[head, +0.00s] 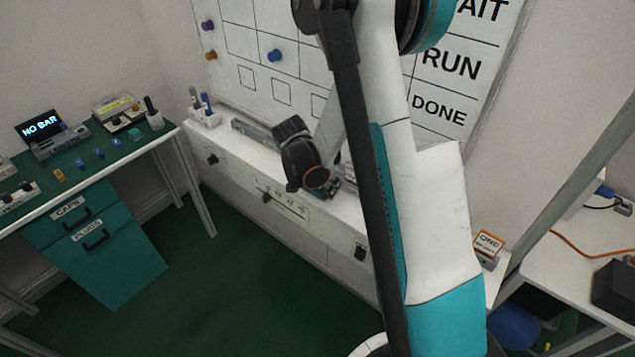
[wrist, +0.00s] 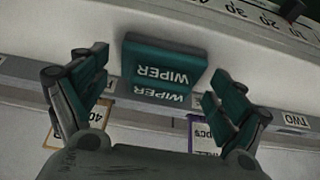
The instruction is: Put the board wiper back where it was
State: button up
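The board wiper (wrist: 158,62) is a dark teal block with WIPER in white letters on two faces, upside down in the wrist view. It sits at the white ledge, beside a grey rail. My gripper (wrist: 157,80) is open, with one teal-padded finger to the left of the wiper and the other to the right.
In the wrist view, tags, one reading TWO (wrist: 295,119), lie along the grey rail (wrist: 30,75). A cup of markers (head: 204,113) stands at the ledge's left end. A green-topped bench (head: 90,160) is at left, a white table (head: 575,265) at right. The green floor between is clear.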

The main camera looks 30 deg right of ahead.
jog(key=shift+r, duration=0.15)
jog(key=s+a+r+n+t+y+p, duration=0.1)
jog(key=s+a+r+n+p, duration=0.3)
jog(key=r, duration=0.7)
jog(key=s+a+r+n+t+y, duration=0.1)
jog(key=s+a+r+n+t, duration=0.15)
jog(key=s+a+r, duration=0.65)
jog(key=s+a+r+n+t+y, duration=0.2)
jog(key=s+a+r+n, duration=0.1)
jog(key=s+r+n, duration=0.4)
jog(key=shift+s+a+r, duration=0.2)
jog(key=shift+s+a, duration=0.05)
jog(key=shift+s, duration=0.1)
jog(key=shift+n, duration=0.25)
